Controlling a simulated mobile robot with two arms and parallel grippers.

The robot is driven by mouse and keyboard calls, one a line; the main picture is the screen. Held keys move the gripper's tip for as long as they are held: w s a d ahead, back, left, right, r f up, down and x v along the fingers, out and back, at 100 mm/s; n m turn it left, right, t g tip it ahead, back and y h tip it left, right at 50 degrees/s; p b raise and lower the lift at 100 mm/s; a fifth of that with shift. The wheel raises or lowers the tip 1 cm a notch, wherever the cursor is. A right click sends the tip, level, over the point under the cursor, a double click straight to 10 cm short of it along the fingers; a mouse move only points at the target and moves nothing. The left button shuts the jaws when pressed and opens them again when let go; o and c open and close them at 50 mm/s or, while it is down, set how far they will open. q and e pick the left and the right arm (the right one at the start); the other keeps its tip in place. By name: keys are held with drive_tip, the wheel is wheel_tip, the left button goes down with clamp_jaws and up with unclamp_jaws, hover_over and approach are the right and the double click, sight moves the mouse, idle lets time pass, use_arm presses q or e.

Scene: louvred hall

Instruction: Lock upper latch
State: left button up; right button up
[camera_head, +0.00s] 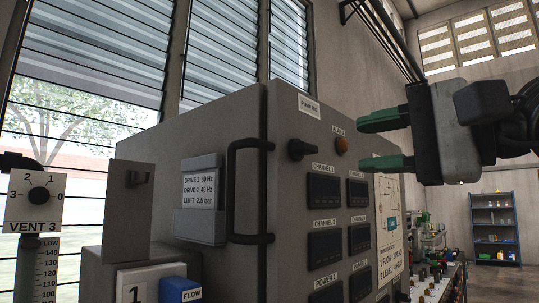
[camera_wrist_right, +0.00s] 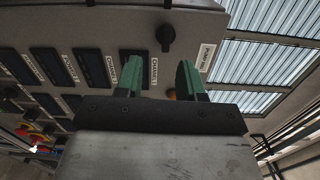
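A grey control cabinet (camera_head: 219,121) stands in front of me. Near the top of its panel is a black turning handle (camera_head: 300,149), under a white label; I take it for the upper latch. It also shows in the right wrist view (camera_wrist_right: 166,38), beyond the fingertips. My right gripper (camera_head: 370,142) has its two green fingers spread and empty, to the right of the handle and apart from it. In the wrist view the open fingers (camera_wrist_right: 158,68) point toward the panel. My left gripper is not in view.
An orange alarm lamp (camera_head: 341,146) sits right of the handle, near the fingers. A black bar handle (camera_head: 233,190) juts from the cabinet's edge. Several dark displays (camera_head: 324,189) lie below. A VENT 3 dial (camera_head: 38,194) stands left, and a blue shelf (camera_head: 495,225) far right.

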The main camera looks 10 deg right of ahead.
sight(311, 148)
drive_tip(key=shift+t+h, duration=0.3)
drive_tip(key=shift+t, duration=0.1)
drive_tip(key=x, duration=0.5)
drive_tip(key=p+x, duration=0.1)
drive_tip(key=x, duration=0.2)
drive_tip(key=shift+w+d+r, duration=0.1)
drive_tip(key=shift+r, duration=0.3)
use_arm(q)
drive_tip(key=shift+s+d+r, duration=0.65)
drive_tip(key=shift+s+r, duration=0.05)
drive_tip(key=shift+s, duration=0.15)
use_arm(e)
drive_tip(key=shift+w, duration=0.1)
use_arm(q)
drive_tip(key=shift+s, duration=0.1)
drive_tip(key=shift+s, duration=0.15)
use_arm(e)
drive_tip(key=shift+w+a, duration=0.15)
drive_tip(key=shift+a, duration=0.1)
drive_tip(key=shift+c, duration=0.4)
clamp_jaws()
